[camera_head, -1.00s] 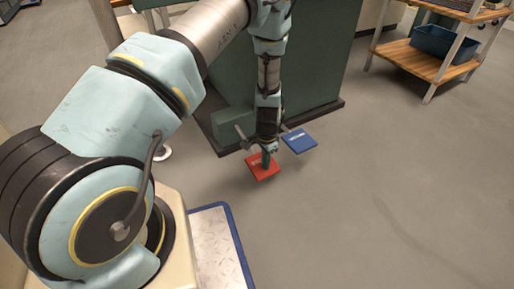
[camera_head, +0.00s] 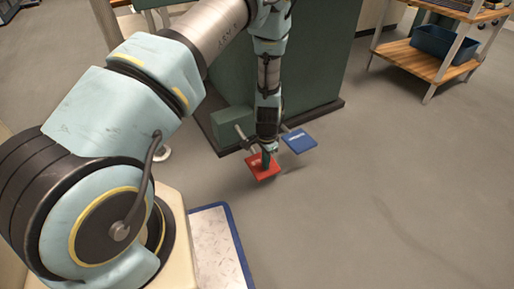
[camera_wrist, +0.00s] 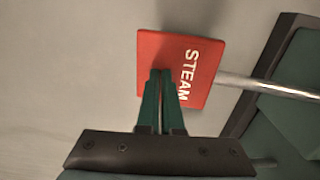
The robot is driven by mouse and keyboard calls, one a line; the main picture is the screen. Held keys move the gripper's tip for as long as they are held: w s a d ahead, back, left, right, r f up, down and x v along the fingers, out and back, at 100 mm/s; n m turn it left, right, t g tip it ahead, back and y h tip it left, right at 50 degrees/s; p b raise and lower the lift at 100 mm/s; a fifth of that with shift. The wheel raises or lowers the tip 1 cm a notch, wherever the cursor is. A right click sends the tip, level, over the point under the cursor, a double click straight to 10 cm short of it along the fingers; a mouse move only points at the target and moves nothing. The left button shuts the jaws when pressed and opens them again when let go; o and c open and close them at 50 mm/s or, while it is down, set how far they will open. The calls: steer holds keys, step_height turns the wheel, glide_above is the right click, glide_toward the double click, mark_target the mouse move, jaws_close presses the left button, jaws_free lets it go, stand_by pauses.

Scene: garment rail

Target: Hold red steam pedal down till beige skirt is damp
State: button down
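The red steam pedal (camera_head: 262,171) is a flat red plate beside the foot of the green cabinet. In the wrist view the red pedal (camera_wrist: 180,55) shows the white word STEAM and a metal rod on its right. My gripper (camera_head: 266,163) points down at the red pedal, with its tips at the plate. In the wrist view my gripper's (camera_wrist: 161,74) green fingers are close together with nothing seen between them, over the pedal's middle. I cannot tell how far the pedal is pressed. The beige skirt is not in view.
A blue pedal (camera_head: 299,141) is just right of the red one. The green cabinet (camera_head: 318,65) with a dark base stands behind them. A wooden shelf cart (camera_head: 409,60) with a blue bin (camera_head: 443,45) is at the upper right. The grey floor to the right is clear.

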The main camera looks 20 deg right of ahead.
steer(key=shift+s, duration=0.1)
step_height(320, 180, up, 10)
steer(key=p, duration=0.8)
steer(key=shift+f, duration=0.25)
stand_by(0.3)
